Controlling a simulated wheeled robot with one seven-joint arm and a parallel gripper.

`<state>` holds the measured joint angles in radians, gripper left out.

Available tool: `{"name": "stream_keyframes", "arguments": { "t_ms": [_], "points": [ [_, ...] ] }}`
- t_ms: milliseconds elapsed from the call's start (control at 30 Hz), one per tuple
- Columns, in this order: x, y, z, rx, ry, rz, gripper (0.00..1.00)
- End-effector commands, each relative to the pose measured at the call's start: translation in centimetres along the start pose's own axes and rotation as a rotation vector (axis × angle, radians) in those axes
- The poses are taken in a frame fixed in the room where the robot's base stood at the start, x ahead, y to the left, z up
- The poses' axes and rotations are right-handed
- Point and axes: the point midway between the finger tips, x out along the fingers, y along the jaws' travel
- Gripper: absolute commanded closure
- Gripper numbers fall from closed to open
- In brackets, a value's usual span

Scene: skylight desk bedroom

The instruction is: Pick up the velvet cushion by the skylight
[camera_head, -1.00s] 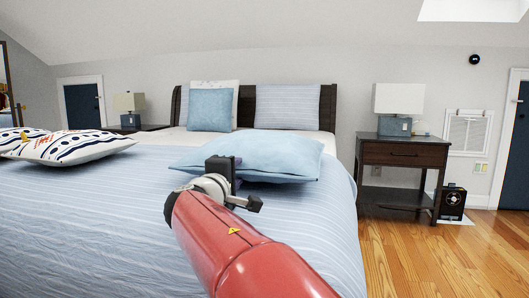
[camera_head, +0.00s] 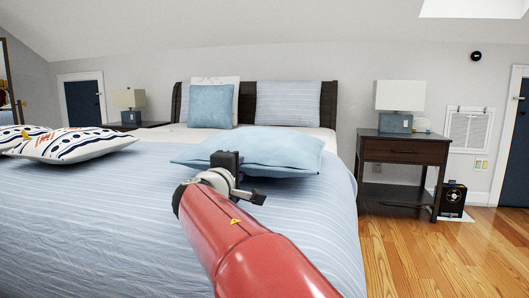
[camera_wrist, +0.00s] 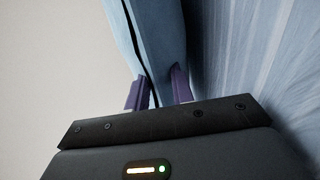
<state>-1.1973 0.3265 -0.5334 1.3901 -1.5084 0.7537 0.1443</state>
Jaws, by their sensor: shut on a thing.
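The light blue velvet cushion (camera_head: 280,150) lies nearly flat on the striped bed, near its right side, in the head view. My gripper (camera_head: 229,160) is at the cushion's near edge, with my red arm reaching in from below. In the wrist view, the cushion (camera_wrist: 158,38) runs up between the two purple fingers of my gripper (camera_wrist: 160,90), which is shut on its edge. The fingertips are mostly hidden in the head view. I cannot tell whether the cushion is clear of the bed.
The striped bed (camera_head: 80,200) fills the left and middle. Patterned white cushions (camera_head: 75,146) lie at left, and a blue pillow (camera_head: 211,106) leans at the headboard. A dark nightstand (camera_head: 403,152) with a lamp (camera_head: 399,97) stands at right, beside open wooden floor (camera_head: 400,250).

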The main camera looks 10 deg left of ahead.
Motion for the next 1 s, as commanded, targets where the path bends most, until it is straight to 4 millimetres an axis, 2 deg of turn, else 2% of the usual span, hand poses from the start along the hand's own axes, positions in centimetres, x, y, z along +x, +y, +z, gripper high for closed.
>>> {"name": "stream_keyframes", "arguments": {
  "t_ms": [33, 100, 867, 1000],
  "points": [
    [0.1, 1.0, 0.1, 0.001, -0.002, -0.005, 1.0],
    [0.2, 1.5, 0.1, 0.002, -0.002, -0.017, 1.0],
    [1.3, 6.3, 0.1, 0.001, -0.002, -0.139, 1.0],
    [1.7, 7.9, 0.1, 0.004, -0.004, -0.178, 1.0]
  ]
}}
